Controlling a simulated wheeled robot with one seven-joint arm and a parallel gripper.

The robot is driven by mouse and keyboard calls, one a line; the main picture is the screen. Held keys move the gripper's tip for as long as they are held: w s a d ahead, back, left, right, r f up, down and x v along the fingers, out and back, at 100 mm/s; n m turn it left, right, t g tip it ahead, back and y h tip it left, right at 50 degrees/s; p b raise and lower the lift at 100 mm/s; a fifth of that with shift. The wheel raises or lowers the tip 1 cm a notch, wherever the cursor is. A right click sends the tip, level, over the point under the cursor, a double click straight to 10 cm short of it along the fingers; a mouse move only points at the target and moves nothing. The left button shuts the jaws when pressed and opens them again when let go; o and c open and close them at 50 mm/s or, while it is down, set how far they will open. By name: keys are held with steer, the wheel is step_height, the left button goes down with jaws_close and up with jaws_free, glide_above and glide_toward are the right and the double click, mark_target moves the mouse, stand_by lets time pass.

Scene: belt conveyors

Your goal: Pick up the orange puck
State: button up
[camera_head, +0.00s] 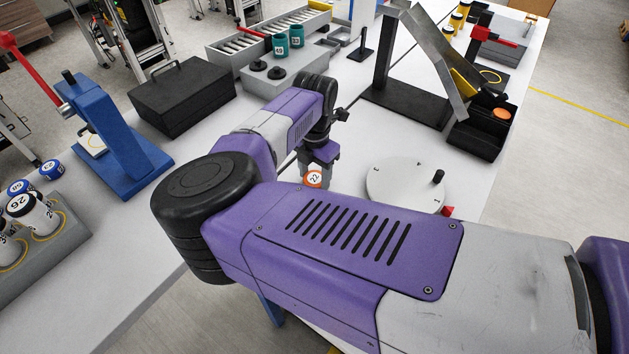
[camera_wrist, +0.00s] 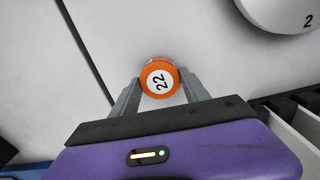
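A round orange top with a white label reading 22 (camera_wrist: 160,80) lies between my gripper's two grey fingers in the wrist view. It also shows below the gripper in the head view (camera_head: 313,179); its lower part is hidden. My gripper (camera_wrist: 161,77) has one finger on each side of it, close against its edges. I cannot tell whether they press on it. In the head view my gripper (camera_head: 315,172) points down at the white table. Another orange round piece, puck-like (camera_head: 502,114), lies in a black bin (camera_head: 474,140) at the right.
A white round dial plate with a black knob (camera_head: 405,187) is right of my gripper. A black stand with a sloping metal chute (camera_head: 405,98) is beyond. A black case (camera_head: 180,98), blue press (camera_head: 115,140) and rack of numbered canisters (camera_head: 35,245) are left.

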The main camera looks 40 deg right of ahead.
steer(key=shift+c, duration=1.2)
steer(key=shift+r, duration=0.1)
